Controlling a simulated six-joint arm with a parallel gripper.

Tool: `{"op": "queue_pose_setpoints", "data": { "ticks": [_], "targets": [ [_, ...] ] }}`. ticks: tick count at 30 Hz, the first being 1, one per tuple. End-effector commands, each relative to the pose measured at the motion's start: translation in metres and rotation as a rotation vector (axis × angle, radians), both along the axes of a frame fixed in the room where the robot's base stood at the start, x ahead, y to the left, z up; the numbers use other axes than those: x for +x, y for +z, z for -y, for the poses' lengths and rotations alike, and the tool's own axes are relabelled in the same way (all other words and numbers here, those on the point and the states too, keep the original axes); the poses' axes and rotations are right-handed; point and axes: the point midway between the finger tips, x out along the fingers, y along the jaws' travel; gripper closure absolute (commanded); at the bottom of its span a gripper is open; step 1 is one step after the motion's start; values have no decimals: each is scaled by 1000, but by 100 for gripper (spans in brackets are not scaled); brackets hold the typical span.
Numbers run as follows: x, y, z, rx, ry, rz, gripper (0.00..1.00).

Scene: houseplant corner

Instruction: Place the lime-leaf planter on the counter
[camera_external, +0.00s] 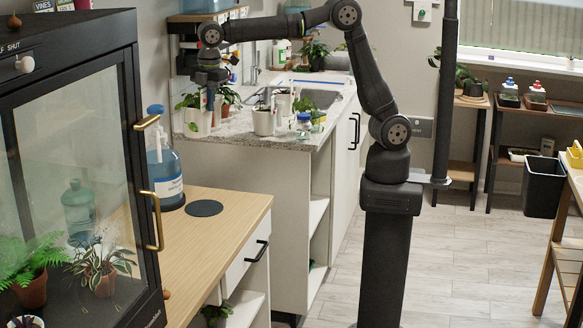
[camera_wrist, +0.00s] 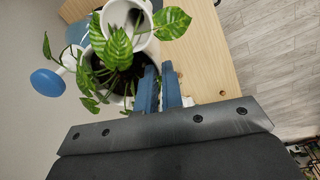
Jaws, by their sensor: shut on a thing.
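The lime-leaf planter is a white pot (camera_external: 198,123) with green leaves in the external view. In the wrist view its pale-patterned leaves (camera_wrist: 118,49) spread over a white pot with dark soil. My gripper (camera_external: 211,101) is above the pot's right side. In the wrist view its two blue fingers (camera_wrist: 159,88) are closed together at the pot's rim, which they partly hide. The planter appears held in the air over the wooden counter (camera_external: 228,232), which also shows in the wrist view (camera_wrist: 212,45). The pot's underside is hidden there.
A blue bottle (camera_external: 168,178) stands on the wooden counter beside a dark round mat (camera_external: 205,208). The wooden top right of the mat is clear. A granite counter (camera_external: 235,130) behind has a sink and several potted plants, including a white pot (camera_external: 264,122). A glass cabinet (camera_external: 75,170) is at left.

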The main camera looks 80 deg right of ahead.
Motion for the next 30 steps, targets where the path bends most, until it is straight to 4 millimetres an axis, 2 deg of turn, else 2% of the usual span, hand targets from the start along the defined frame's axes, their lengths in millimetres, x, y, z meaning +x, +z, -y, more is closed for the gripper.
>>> {"op": "queue_pose_setpoints", "data": {
  "ticks": [5, 8, 15, 23, 30],
  "targets": [
    [23, 1, 47, 0, -58, -1, 100],
    [37, 1, 81, 0, -99, -4, 100],
    [63, 1, 179, 1, -207, -11, 100],
    [72, 1, 289, 4, -324, -17, 100],
    [61, 1, 389, 7, -432, -22, 100]
  ]
}}
